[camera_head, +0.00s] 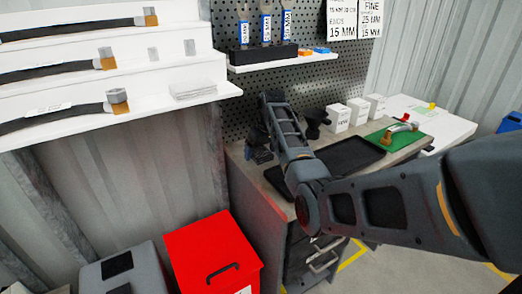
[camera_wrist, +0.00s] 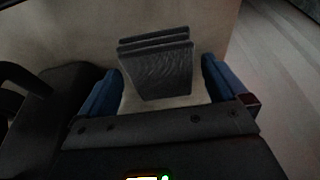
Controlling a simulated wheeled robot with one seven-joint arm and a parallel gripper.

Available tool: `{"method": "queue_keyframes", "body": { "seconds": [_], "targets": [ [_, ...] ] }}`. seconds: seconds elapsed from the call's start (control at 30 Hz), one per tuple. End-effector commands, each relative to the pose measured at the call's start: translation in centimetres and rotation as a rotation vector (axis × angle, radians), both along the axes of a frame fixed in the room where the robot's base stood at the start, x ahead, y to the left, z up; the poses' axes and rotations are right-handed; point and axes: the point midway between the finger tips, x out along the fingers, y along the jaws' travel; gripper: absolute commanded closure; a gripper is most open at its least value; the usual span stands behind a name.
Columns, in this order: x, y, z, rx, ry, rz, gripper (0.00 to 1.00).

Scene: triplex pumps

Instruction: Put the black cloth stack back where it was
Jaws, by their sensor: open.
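The black cloth stack (camera_wrist: 157,72) shows in the wrist view as several dark folded layers on a beige surface. It lies between the two blue fingers of my gripper (camera_wrist: 161,75), with a gap visible on each side. My gripper is open and does not hold the stack. In the head view my gripper (camera_head: 259,152) is low at the left end of the workbench (camera_head: 245,172), largely hidden by my own arm. I cannot make out the cloth stack there.
A black tray (camera_head: 348,156) lies on the bench beside my arm. White boxes (camera_head: 338,117) and a green mat (camera_head: 388,140) are behind and right. A pegboard shelf (camera_head: 285,62) overhangs the bench. A pale folded stack (camera_head: 193,90) is on the white rack. A red bin (camera_head: 213,258) stands below.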

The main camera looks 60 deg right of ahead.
Motion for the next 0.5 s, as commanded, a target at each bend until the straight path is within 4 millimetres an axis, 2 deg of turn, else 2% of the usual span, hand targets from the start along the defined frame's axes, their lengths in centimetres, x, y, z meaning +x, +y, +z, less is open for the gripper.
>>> {"method": "queue_keyframes", "body": {
  "seconds": [0.17, 0.5],
  "targets": [
    [-0.2, 0.1, 1.1, -0.001, -0.002, 0.000, 0.01],
    [-1.8, 1.0, 7.4, -0.004, -0.002, 0.000, 0.01]
  ]
}}
